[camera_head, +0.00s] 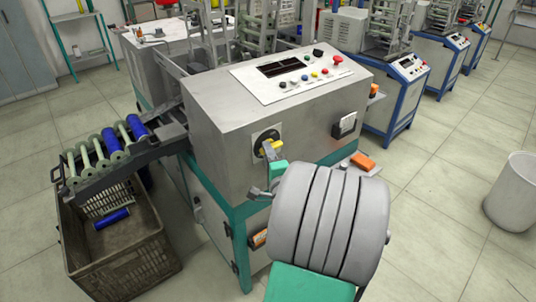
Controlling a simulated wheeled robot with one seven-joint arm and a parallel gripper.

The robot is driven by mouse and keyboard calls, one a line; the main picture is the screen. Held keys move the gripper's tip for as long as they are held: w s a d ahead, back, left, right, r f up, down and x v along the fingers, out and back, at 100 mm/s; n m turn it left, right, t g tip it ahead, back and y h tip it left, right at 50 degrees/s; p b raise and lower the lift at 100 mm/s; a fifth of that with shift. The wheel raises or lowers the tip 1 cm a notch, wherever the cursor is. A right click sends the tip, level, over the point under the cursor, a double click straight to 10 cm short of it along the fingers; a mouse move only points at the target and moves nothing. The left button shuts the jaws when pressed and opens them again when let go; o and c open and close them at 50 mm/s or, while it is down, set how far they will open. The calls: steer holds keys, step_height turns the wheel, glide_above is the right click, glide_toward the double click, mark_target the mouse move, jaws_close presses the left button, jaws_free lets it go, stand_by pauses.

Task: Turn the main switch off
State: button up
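The main switch (260,146) appears to be the yellow and black rotary switch on a pale plate, on the front face of the grey winding machine (226,135). My gripper (268,154) is at the switch, and its grey end overlaps the yellow part. Contact cannot be made out. The gripper is small and partly hidden behind my own grey ribbed arm, so its opening cannot be judged. The switch handle's angle is also mostly covered.
The sloped panel (256,87) above holds several buttons. A black-framed meter (345,125) and an orange object (363,161) are at the right. A chute with bobbins (112,143) leads over a crate (136,276) at left. Floor at right is open around a white bin (514,192).

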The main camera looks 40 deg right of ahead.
steer(key=shift+o, duration=0.7)
steer(key=shift+w+f, duration=0.1)
steer(key=shift+f, duration=0.05)
steer(key=b+v, duration=0.1)
steer(key=v, duration=0.7)
